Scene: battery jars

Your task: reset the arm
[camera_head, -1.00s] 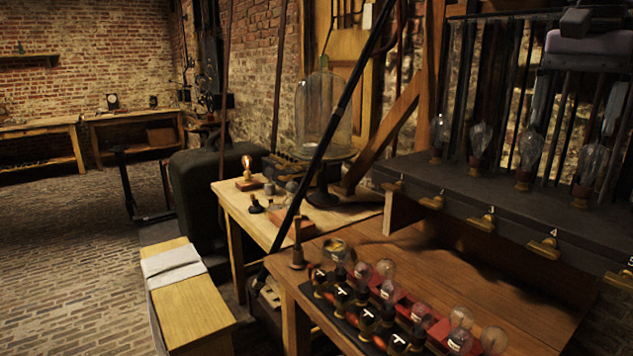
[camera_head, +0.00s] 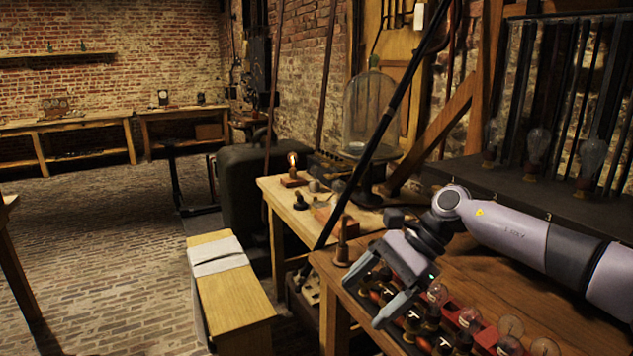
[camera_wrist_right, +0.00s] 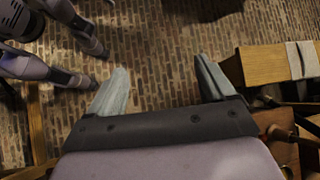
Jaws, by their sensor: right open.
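My right arm reaches in from the right in the head view, over the wooden workbench (camera_head: 480,275). My right gripper (camera_head: 361,303) points down and left, with its two fingers apart and nothing between them. It is in front of the battery jars, near the bench's left edge, and covers part of them. In the right wrist view the same gripper (camera_wrist_right: 160,65) is open above the brick floor. Lilac parts of my own body show at that view's upper left. I cannot make out my left gripper in either view.
Several glass bulbs (camera_head: 469,317) stand by the black and red jars below my right gripper. A wooden bench (camera_head: 235,305) with a grey cloth (camera_head: 217,257) stands left. A glass bell jar (camera_head: 368,110) and a lit bulb (camera_head: 292,160) are farther back. The brick floor (camera_head: 110,220) is open at left.

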